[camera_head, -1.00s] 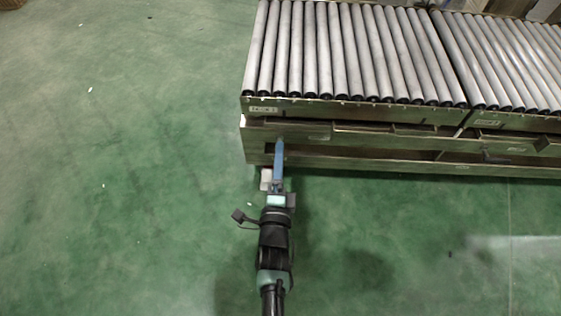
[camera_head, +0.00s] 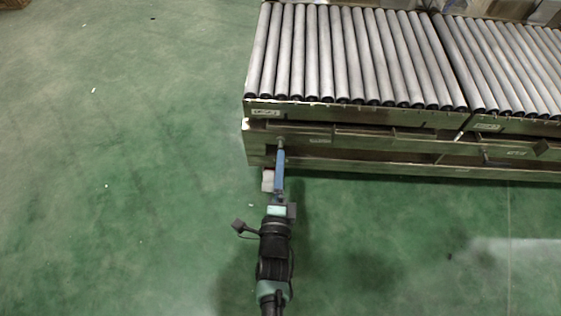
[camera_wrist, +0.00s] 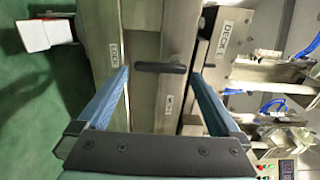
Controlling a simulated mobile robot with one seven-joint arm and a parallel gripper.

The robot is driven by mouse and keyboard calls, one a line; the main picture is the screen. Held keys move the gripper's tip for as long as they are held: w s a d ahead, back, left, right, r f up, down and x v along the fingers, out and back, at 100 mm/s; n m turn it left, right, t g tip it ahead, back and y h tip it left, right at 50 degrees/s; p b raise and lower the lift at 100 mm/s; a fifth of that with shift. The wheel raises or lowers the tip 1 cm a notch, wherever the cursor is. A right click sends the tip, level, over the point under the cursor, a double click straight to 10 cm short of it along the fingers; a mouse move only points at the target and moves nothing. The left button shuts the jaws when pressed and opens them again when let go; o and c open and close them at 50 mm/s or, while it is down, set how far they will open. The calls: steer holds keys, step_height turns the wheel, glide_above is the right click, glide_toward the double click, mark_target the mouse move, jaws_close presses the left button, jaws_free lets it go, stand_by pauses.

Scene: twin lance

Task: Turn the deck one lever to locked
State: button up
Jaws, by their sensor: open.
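The deck one lever is a short black bar (camera_wrist: 161,67) on the metal panel (camera_wrist: 144,104). It lies crosswise in the wrist view. A label that seems to read LOCK (camera_wrist: 115,52) is up and left of the bar's left end. A small label (camera_wrist: 169,104), too small to read, is below the bar. A DECK 1 label (camera_wrist: 222,38) is on the right. My gripper (camera_wrist: 159,75) is open, with one blue finger on each side of the bar and no contact visible. In the head view my gripper (camera_head: 280,152) is at the conveyor's left front end.
The roller conveyor (camera_head: 350,55) stands at the top right in the head view. A white and red box (camera_wrist: 45,33) is at the wrist view's upper left. The green floor on the left and in front is clear.

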steer(key=s+p, duration=0.4)
steer(key=s, duration=0.7)
steer(key=shift+p, duration=0.3)
steer(key=w+r+n+t+p, duration=0.15)
steer(key=w+r, duration=0.25)
steer(key=r, duration=0.5)
steer(key=w+a+r+n+y+p, duration=0.1)
steer(key=w+r+n+p, duration=0.15)
steer(key=w+r, duration=0.4)
steer(key=w+r+n+t+p, duration=0.1)
steer(key=w+r+p, duration=0.2)
steer(key=r, duration=0.7)
steer(key=w+r+n+t+p, duration=0.25)
steer(key=r+n+p, duration=0.25)
steer(key=r, duration=2.1)
steer(key=s+d+r+n+t+p, duration=0.1)
steer(key=s+r+n+p, duration=0.3)
steer(key=r, duration=1.1)
steer(key=s+d+r+n+t+h+p, duration=0.15)
steer(key=s+r+p, duration=0.45)
steer(key=r, duration=0.9)
steer(key=s+d+r+n+t+y+p, duration=0.1)
steer(key=s+r+n+t+p, duration=0.35)
steer(key=r, duration=1.05)
step_height(320, 180, up, 34)
steer(key=s+m+g+p, duration=0.1)
steer(key=g+p, duration=0.1)
steer(key=p, duration=3.1)
steer(key=shift+s+m+g, duration=0.3)
steer(key=shift+m, duration=0.1)
